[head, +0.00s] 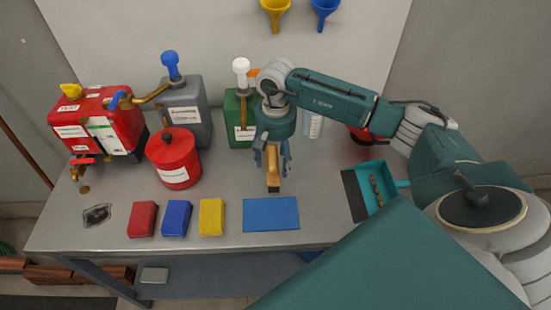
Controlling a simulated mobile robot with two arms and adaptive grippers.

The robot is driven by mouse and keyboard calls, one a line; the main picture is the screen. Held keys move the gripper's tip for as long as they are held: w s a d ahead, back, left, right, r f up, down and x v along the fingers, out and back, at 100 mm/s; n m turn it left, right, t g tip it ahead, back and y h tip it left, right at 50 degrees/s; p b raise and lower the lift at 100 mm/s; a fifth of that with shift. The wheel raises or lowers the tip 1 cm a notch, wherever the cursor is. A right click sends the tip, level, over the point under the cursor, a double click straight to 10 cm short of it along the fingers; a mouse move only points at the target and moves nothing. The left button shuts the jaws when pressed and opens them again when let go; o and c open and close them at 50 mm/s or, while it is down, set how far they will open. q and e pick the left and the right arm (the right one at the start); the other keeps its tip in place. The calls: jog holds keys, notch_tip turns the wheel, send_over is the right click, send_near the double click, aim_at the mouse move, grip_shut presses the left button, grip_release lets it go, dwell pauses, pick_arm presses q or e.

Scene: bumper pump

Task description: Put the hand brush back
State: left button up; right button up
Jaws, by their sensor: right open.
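The hand brush (273,182), with a tan wooden body and a dark lower end, is in the middle of the workbench, just behind a flat blue mat (271,222). My right gripper (273,163) is above it, pointing down and open. Its fingers are on either side of the brush's upper part, which they partly hide. I cannot tell whether they touch it. A teal dustpan (381,175) with several small brown bits in it lies to the right of the mat. My left gripper is not in view.
Red, blue and yellow blocks (211,217) lie left of the mat. A red canister (174,160), a grey can (186,106), a green can (238,120) and a red tank (99,120) stand behind. Funnels (276,12) hang on the back panel.

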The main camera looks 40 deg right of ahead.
jog(key=shift+r+b, duration=0.35)
jog(key=shift+r, duration=0.25)
notch_tip(320, 180, up, 10)
jog(key=shift+f+b, duration=0.2)
jog(key=shift+b, duration=1.05)
jog(key=shift+r, duration=0.7)
